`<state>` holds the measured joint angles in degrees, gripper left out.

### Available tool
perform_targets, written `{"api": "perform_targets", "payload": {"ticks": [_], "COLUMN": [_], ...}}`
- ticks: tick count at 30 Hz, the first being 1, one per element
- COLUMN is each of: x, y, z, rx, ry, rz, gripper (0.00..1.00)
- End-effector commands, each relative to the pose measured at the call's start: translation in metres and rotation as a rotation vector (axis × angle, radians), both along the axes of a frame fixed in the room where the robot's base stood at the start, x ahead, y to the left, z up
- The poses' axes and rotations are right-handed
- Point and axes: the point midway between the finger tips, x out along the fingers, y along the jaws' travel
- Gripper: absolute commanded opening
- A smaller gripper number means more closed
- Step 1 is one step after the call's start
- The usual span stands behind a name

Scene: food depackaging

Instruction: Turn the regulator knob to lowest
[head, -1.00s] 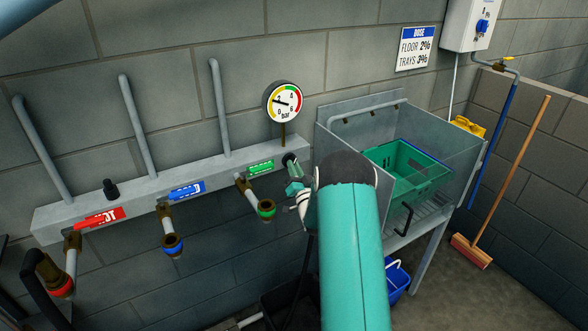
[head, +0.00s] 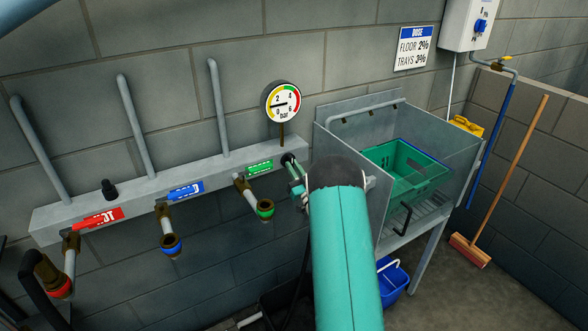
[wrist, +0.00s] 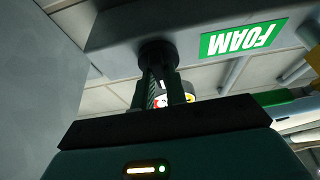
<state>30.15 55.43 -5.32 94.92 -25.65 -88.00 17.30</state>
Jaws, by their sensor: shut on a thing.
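The black regulator knob (head: 288,160) sits at the right end of the grey manifold, just right of the green label. My gripper (head: 294,172) is shut on it, and my arm's turquoise link hides part of the hand. In the wrist view the dark knob (wrist: 157,54) shows between and beyond my fingertips (wrist: 160,76). The round pressure gauge (head: 282,101) stands above the manifold. Its needle points to the left, slightly down, near the low end of the scale. The knob's own marks cannot be read.
The manifold (head: 140,190) carries red, blue and green (head: 260,167) labels and valve outlets. The green one reads FOAM in the wrist view (wrist: 242,38). A metal sink (head: 350,150) with a green crate (head: 432,182) stands close right of my arm. A broom (head: 507,180) leans farther right.

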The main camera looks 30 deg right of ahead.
Motion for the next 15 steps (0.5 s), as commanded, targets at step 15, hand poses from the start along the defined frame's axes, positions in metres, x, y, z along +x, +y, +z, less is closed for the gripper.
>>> {"api": "perform_targets", "payload": {"ticks": [15], "x": [0.0], "y": [0.0001], "z": [-0.0002], "rx": [0.0], "ry": [0.0], "rz": [0.0], "gripper": [0.35]}}
